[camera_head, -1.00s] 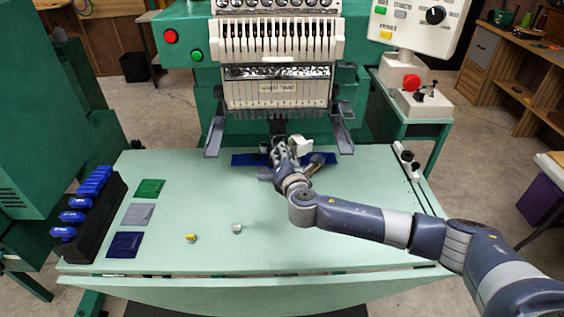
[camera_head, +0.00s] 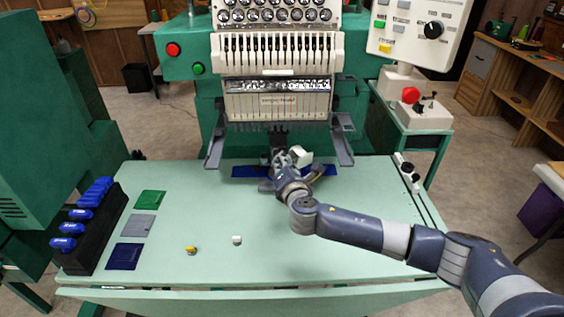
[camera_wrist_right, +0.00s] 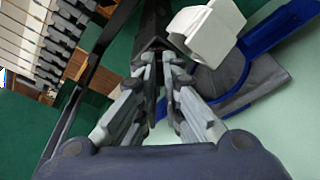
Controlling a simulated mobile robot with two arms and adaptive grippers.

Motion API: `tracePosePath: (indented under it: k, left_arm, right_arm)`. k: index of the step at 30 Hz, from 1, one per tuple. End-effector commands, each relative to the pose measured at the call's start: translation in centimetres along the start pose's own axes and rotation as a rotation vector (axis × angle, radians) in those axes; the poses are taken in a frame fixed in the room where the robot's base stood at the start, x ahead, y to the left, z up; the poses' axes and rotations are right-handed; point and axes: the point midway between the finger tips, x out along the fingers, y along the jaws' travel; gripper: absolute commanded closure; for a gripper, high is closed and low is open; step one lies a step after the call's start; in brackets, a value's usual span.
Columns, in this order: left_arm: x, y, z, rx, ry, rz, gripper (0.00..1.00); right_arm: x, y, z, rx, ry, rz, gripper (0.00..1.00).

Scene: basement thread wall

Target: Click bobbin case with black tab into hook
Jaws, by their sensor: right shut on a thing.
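My right gripper (camera_head: 279,160) is under the machine's needle head, at the back of the table. In the right wrist view its fingers (camera_wrist_right: 160,72) are closed together on a narrow dark piece, which fits the black tab of the bobbin case. The body of that case is hidden by the fingers and the dark parts ahead. The hook is also hidden there, so I cannot tell whether the case touches it. My left gripper is out of view.
Two small pieces, one yellow-topped (camera_head: 191,250) and one whitish (camera_head: 237,240), are on the table (camera_head: 330,255). A dark rack (camera_head: 100,230) with blue-handled items stands left. The front right is clear.

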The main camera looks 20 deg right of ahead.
Motion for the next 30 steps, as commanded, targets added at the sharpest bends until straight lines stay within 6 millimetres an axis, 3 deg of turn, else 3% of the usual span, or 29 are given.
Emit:
tracePosePath:
  k: [23,24,27,30]
  left_arm:
    - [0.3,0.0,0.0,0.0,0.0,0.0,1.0]
    - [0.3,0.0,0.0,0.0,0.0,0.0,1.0]
    - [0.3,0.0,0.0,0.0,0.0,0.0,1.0]
    - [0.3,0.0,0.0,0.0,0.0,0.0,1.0]
  right_arm:
    - [1.1,0.0,0.3,0.0,-0.001,0.001,1.0]
    - [1.1,0.0,0.3,0.0,-0.001,0.001,0.89]
    - [1.1,0.0,0.3,0.0,-0.001,0.001,0.7]
    - [1.1,0.0,0.3,0.0,-0.001,0.0,0.7]
